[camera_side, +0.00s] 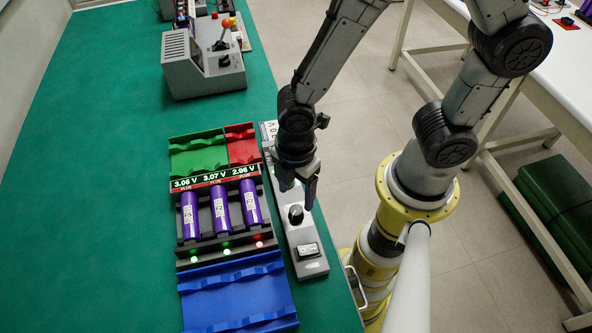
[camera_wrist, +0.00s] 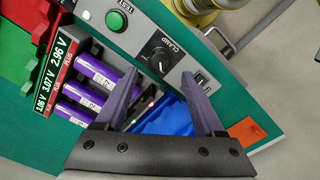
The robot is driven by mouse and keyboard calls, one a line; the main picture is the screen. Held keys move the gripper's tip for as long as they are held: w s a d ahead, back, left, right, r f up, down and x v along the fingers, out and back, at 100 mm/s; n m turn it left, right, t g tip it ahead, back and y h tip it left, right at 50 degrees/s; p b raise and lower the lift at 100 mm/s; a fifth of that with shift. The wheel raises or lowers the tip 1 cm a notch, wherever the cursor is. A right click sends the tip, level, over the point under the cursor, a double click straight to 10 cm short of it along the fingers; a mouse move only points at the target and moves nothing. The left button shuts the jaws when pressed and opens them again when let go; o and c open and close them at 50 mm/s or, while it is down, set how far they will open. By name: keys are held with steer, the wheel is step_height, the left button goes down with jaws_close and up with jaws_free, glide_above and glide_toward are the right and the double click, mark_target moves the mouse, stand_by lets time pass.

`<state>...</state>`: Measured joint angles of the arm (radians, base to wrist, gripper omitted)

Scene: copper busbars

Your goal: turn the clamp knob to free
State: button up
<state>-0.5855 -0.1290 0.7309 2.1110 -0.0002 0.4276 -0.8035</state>
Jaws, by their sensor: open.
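The clamp knob (camera_wrist: 157,57) is a round black dial with a white pointer line on a grey control panel, beside the printed word CLAMP. In the side view the knob (camera_side: 296,214) stands on the long grey panel (camera_side: 308,262) at the right of the cell rack. My gripper (camera_side: 298,186) hangs over the panel, just behind the knob in the side view. In the wrist view my gripper's two purple fingers (camera_wrist: 165,98) are spread apart with nothing between them. The knob lies beyond the fingertips, apart from them.
Several purple cells (camera_side: 221,207) lie in the black rack, under readings 3.06, 3.07 and 2.96 V. A green TEST button (camera_wrist: 116,20) and a rocker switch (camera_side: 307,252) share the panel. Green, red and blue trays (camera_side: 240,290) adjoin the rack. A grey lever machine (camera_side: 205,62) stands farther back.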

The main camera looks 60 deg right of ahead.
mark_target(295, 208)
step_height(295, 208, up, 7)
steer(key=shift+r, duration=0.2)
stand_by(0.3)
steer(key=w+d+r+m+t, duration=0.35)
steer(key=d+r+m, duration=0.25)
steer(key=d+r, duration=0.45)
steer(key=s+d+r+m+t, duration=0.2)
steer(key=s+d+r+m, duration=0.1)
steer(key=s+m, duration=0.5)
steer(key=shift+d+r+m, duration=0.2)
steer(key=shift+r+m, duration=0.6)
steer(key=shift+m, duration=0.2)
